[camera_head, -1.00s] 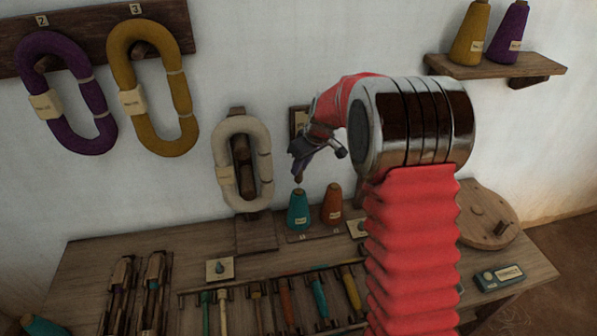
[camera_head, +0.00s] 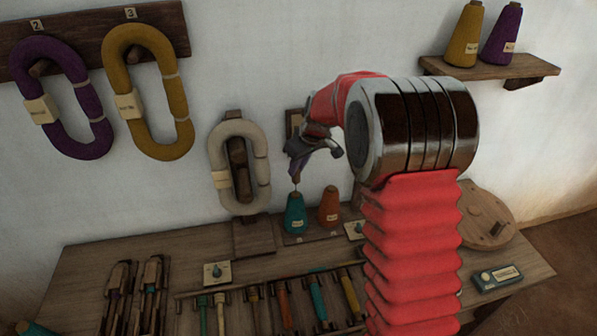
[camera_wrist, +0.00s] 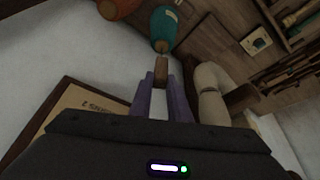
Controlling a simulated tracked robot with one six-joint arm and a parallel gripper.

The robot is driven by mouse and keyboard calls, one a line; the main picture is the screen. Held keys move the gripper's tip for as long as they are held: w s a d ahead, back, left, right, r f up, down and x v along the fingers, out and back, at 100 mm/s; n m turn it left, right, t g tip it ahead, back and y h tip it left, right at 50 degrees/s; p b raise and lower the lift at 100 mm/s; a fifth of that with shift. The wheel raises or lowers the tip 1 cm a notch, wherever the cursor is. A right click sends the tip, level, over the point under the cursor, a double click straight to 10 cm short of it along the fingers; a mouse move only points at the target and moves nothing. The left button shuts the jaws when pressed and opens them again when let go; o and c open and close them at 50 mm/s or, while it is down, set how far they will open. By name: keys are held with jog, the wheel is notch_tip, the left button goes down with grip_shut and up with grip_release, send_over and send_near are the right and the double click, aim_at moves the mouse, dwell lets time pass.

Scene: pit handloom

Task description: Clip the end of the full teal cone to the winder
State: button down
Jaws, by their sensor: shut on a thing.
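The teal cone (camera_head: 295,215) stands upright on a small board on the bench; the wrist view shows it at the top (camera_wrist: 164,30). My gripper (camera_head: 296,172) is above its tip, pointing down. Its purple fingers (camera_wrist: 160,88) are shut on a small brown wooden-looking piece (camera_wrist: 161,68), which seems to be the cone's yarn end. A faint thin line runs from it down to the cone's tip. A round wooden disc with a dark block (camera_head: 485,222) lies at the bench's right; I cannot tell if it is the winder.
An orange cone (camera_head: 330,207) stands right beside the teal one. A cream skein (camera_head: 217,178) hangs on the wall close left of my gripper. Tools and shuttles (camera_head: 150,295) cover the bench front. A wall shelf (camera_head: 490,69) holds two cones.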

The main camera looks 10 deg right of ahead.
jog(key=s+f+m+h, duration=0.2)
jog(key=s+m, duration=0.3)
jog(key=s, duration=0.6)
jog(key=shift+s+a+f+m, duration=0.3)
jog(key=shift+a+f, duration=0.1)
jog(key=shift+f, duration=0.05)
